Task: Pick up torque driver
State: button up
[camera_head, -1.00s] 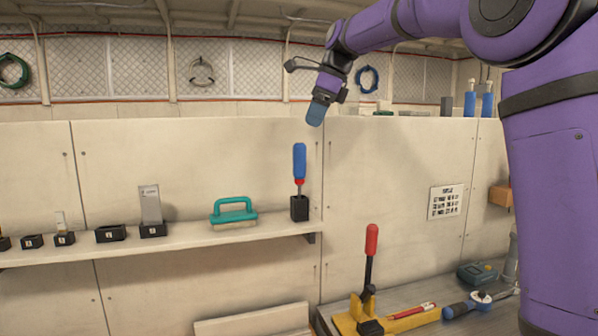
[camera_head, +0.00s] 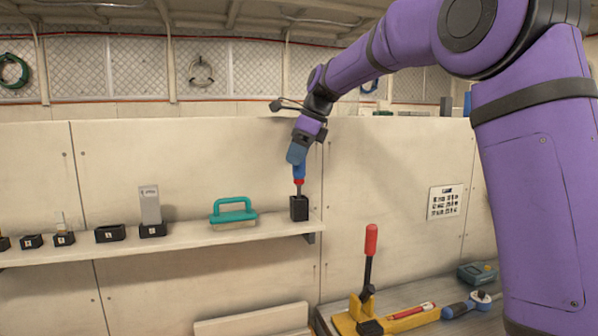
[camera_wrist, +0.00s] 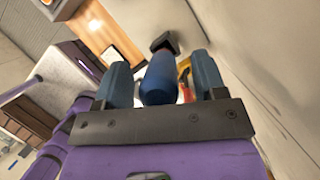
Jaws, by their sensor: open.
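The torque driver (camera_head: 299,173) has a blue handle, a red collar and a metal shaft. It stands upright in a black holder (camera_head: 299,208) at the right end of the wall shelf. My gripper (camera_head: 296,155) is at the top of the handle and hides its upper part in the head view. In the wrist view the blue handle (camera_wrist: 159,80) lies between the two open blue-grey fingers (camera_wrist: 161,82), with a gap seen on each side. The black holder (camera_wrist: 165,42) shows beyond the handle.
A teal-handled brush (camera_head: 233,212) and several black holders stand left along the shelf (camera_head: 185,238). Below right, a bench (camera_head: 400,285) carries a yellow fixture with an upright red-handled lever (camera_head: 371,242), and a blue-handled ratchet (camera_head: 467,305). The wall is close behind the driver.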

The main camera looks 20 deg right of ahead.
jog(key=shift+w+a+f, duration=0.1)
jog(key=shift+a+f, duration=0.1)
jog(key=shift+f, duration=0.25)
